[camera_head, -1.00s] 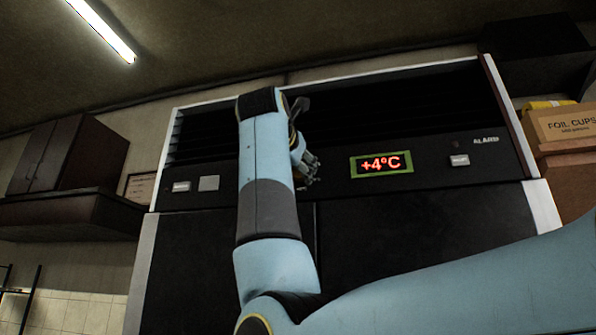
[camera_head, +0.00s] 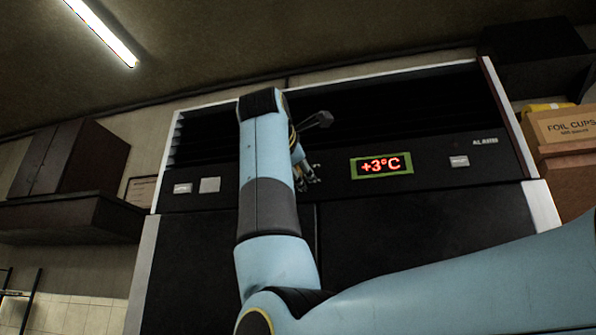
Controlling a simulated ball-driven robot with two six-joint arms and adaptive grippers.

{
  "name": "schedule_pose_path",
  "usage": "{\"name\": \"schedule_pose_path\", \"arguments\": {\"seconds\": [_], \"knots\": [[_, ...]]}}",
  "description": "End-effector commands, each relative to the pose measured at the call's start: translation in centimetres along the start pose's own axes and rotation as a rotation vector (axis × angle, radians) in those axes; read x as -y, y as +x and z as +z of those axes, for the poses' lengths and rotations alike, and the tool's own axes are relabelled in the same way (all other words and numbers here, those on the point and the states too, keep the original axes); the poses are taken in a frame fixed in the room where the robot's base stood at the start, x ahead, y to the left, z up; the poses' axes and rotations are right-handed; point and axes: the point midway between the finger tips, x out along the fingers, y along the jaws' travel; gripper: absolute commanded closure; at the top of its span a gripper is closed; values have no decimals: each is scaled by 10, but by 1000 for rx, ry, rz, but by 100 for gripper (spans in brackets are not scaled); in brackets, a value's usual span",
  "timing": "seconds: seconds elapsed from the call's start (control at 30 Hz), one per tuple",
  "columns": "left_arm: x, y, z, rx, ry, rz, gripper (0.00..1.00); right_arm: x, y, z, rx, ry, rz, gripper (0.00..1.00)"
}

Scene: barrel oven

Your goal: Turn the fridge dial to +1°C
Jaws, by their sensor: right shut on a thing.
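The fridge's dark control panel (camera_head: 430,160) spans the upper middle of the view. Its red display (camera_head: 381,166) in a green frame reads +3°C. My right gripper (camera_head: 308,178) is at the panel, left of the display, partly hidden behind my own forearm. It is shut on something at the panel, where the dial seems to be. The dial itself is hidden behind the gripper and arm. My left gripper is not in view.
A switch labelled ALARM (camera_head: 459,161) is at the panel's right, and a white switch (camera_head: 182,188) and a grey square plate (camera_head: 210,185) at its left. A FOIL CUPS box (camera_head: 568,127) stands at far right. A dark wall cabinet (camera_head: 68,158) hangs at left.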

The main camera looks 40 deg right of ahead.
Motion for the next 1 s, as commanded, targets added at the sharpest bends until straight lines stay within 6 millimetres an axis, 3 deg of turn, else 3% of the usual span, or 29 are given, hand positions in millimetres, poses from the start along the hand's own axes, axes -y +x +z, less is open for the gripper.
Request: {"name": "schedule_pose_path", "arguments": {"seconds": [0.47,0.5,0.67,1.0], "knots": [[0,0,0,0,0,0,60,2,0,-2,-2,14,-4,93],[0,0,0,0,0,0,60,2,0,-2,-2,14,-5,59],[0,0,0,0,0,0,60,1,0,-1,-2,14,-3,38],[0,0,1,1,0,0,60,0,-6,-1,-2,15,0,38]]}}
